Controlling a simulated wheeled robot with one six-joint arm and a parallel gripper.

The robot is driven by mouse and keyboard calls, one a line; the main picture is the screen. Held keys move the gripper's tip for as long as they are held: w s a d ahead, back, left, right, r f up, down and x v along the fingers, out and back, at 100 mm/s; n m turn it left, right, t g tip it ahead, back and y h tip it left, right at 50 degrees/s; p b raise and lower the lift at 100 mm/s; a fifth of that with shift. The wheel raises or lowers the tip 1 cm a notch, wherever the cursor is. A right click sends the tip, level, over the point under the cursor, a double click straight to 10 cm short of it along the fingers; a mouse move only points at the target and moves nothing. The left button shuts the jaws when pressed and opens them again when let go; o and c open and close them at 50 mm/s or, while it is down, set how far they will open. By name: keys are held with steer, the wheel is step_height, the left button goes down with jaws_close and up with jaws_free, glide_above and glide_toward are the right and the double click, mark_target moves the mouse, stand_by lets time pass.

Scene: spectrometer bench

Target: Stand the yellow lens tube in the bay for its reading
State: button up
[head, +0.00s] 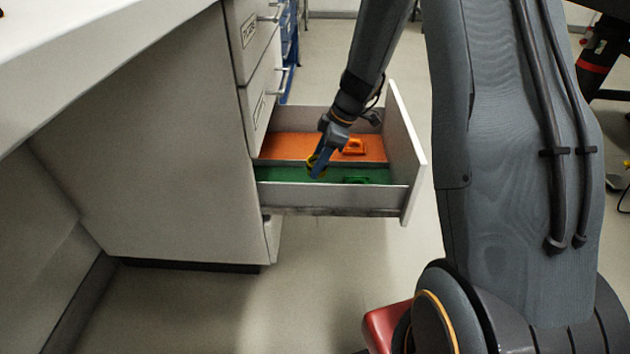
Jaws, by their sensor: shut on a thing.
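My gripper (318,163) reaches down into an open drawer in the head view. It is shut on the yellow lens tube (311,160), of which only small yellow parts show around the fingers. The tube is over the green compartment (280,173) of the drawer, near its border with the orange compartment. I cannot tell whether it touches the drawer floor. The bay is not recognisable in this view.
The open drawer (330,198) has a tall front panel (408,155) at its right. An orange piece (354,147) lies in the orange compartment (290,146), and a green piece (356,180) in the green one. Closed drawers (250,40) are above, beside a white bench top (60,35).

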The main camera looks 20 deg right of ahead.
steer(key=shift+f+b, duration=1)
steer(key=shift+f, duration=2.1)
steer(key=shift+f, duration=0.1)
steer(key=o, duration=1.2)
steer(key=p+v, duration=0.4)
steer(key=v, duration=0.8)
steer(key=shift+d, duration=0.1)
